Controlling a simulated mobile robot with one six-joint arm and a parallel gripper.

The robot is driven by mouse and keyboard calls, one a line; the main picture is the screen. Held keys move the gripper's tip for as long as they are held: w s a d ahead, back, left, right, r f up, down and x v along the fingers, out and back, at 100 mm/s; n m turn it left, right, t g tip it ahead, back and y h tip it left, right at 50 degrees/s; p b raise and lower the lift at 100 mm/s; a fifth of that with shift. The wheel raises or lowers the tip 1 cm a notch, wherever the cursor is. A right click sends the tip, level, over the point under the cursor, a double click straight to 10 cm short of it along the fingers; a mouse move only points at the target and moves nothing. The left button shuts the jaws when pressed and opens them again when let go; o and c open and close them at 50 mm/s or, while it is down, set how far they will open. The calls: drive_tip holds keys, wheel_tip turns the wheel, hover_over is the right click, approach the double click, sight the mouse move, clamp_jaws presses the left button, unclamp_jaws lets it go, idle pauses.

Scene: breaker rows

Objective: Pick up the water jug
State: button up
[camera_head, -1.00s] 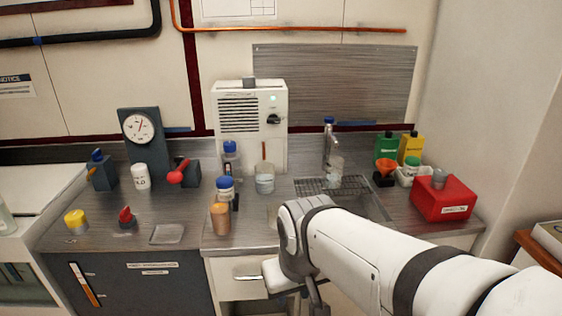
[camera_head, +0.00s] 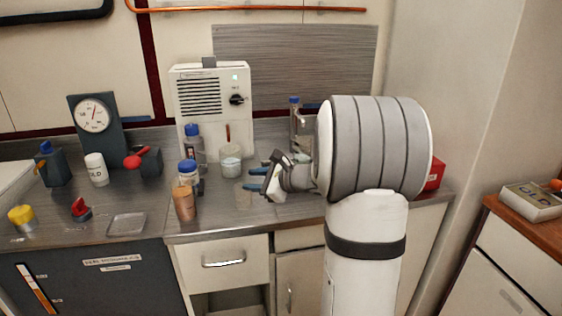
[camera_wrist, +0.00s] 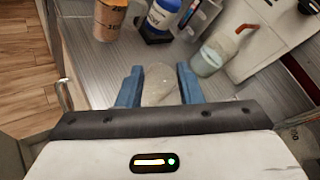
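My gripper (camera_head: 256,179) reaches left from my arm, low over the counter in the head view. In the wrist view its blue fingers (camera_wrist: 159,72) are apart, on either side of a clear, rounded thing (camera_wrist: 160,88). Narrow gaps seem to separate it from the fingers. It is see-through, and I cannot tell for sure that it is the water jug. In the head view a faint clear shape (camera_head: 243,194) shows by the fingertips. A glass beaker with pale contents and a brown stick (camera_head: 230,161) stands just behind; it also shows in the wrist view (camera_wrist: 212,56).
A brown cup (camera_head: 184,204) and blue-capped bottles (camera_head: 188,172) stand left of my gripper. A white machine (camera_head: 211,115) stands behind. My arm hides most of the sink; a red box (camera_head: 434,174) shows partly behind it. A clear flat dish (camera_head: 126,225) lies front left.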

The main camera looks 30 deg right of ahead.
drive_tip(key=w+d+f+m+t+h+b, duration=0.1)
drive_tip(key=w+d+f+m+t+h, duration=0.1)
drive_tip(key=d+m, duration=0.3)
drive_tip(key=w+d+f+m+t+h+b, duration=0.1)
drive_tip(key=w+d+f+m+t+h, duration=0.15)
drive_tip(key=d, duration=0.55)
drive_tip(key=m+t+h, duration=0.2)
drive_tip(key=m+h, duration=0.2)
drive_tip(key=m, duration=0.2)
approach(303, 155)
drive_tip(key=shift+g, duration=0.25)
drive_tip(key=w, duration=0.5)
drive_tip(key=shift+w+d+r, duration=0.1)
drive_tip(key=shift+w+r, duration=0.05)
drive_tip(key=shift+w, duration=0.15)
drive_tip(key=shift+c, duration=0.4)
clamp_jaws()
